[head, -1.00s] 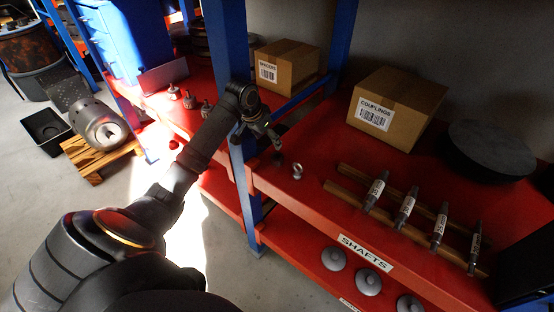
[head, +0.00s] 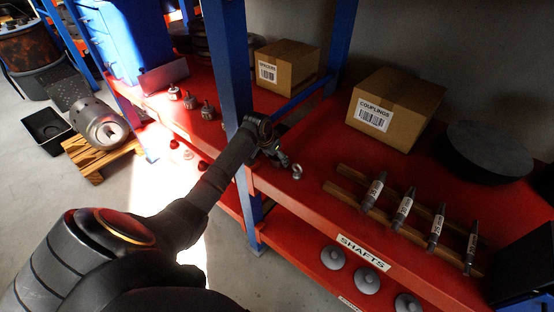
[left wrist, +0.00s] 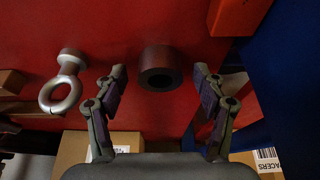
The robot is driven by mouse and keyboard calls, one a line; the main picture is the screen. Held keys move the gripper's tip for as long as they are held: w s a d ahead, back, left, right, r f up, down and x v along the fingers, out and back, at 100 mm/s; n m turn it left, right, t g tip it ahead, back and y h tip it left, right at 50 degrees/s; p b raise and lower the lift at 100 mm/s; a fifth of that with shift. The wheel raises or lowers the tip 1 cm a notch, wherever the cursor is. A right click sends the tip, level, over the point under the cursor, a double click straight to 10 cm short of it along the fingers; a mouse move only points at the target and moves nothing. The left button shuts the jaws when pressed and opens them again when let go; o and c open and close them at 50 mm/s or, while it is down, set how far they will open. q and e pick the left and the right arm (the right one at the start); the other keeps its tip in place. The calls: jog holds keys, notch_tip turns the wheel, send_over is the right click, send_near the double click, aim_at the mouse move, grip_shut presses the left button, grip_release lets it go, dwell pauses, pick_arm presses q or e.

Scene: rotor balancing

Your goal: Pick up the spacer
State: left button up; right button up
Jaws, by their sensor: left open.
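The spacer (left wrist: 160,66) is a dark, short cylinder with a round hole, standing on the red shelf in the left wrist view. It sits between the two fingertips of my left gripper (left wrist: 159,78), with a gap to each finger. In the head view my left gripper (head: 281,158) reaches over the front left corner of the shelf, and I cannot make out the spacer behind it. The left gripper is open and empty. My right gripper is not in view.
A metal eye bolt (head: 297,172) stands close beside my left gripper; it also shows in the left wrist view (left wrist: 66,82). A blue post (head: 228,70) rises beside the arm. The couplings box (head: 395,108), spacers box (head: 287,65) and several shafts (head: 403,210) are farther off.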

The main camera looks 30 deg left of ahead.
pick_arm(q)
jog(key=c, duration=1.3)
jog(key=shift+r, duration=0.1)
jog(key=shift+c, duration=0.9)
